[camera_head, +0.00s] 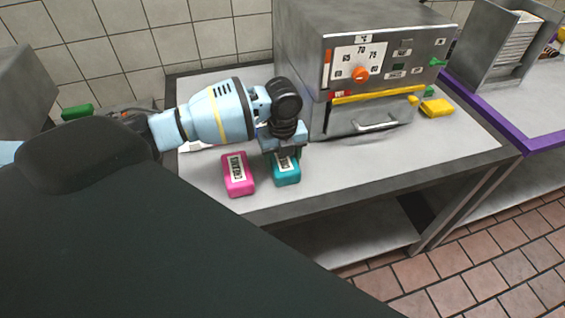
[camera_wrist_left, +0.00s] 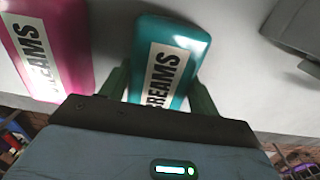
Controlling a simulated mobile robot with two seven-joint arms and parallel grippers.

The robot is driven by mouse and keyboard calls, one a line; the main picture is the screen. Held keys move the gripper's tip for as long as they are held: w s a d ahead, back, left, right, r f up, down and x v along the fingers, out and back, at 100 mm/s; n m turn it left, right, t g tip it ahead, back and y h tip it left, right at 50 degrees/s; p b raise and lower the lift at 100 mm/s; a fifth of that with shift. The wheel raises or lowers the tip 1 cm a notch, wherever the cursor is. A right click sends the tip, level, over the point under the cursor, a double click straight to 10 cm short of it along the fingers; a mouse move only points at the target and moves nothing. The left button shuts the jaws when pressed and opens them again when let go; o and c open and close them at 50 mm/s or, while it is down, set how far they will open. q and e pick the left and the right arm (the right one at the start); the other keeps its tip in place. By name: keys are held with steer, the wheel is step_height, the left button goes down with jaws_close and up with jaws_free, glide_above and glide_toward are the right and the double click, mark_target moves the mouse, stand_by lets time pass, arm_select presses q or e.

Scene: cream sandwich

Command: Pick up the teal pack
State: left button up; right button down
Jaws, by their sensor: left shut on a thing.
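The teal pack (camera_head: 286,171) lies on the grey counter (camera_head: 330,170) near its front edge, with a white label on top. My left gripper (camera_head: 283,153) is over it and shut on it. In the left wrist view the teal pack (camera_wrist_left: 168,58) sits between the two dark green fingers of my left gripper (camera_wrist_left: 161,90), and its label shows "CREAMS" partly cut off. The near end of the pack is hidden by the gripper body. I cannot tell whether the pack is clear of the counter. My right gripper is not in view.
A pink pack (camera_head: 238,175) lies just left of the teal one; it also shows in the left wrist view (camera_wrist_left: 50,45). A metal oven (camera_head: 365,60) with dials stands behind right. A yellow pack (camera_head: 436,107) lies right of it. The counter's front right is clear.

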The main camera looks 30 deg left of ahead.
arm_select(q)
step_height(320, 180, up, 10)
steer(key=shift+f, duration=0.25)
steer(key=shift+r, duration=0.25)
steer(key=shift+d, duration=0.1)
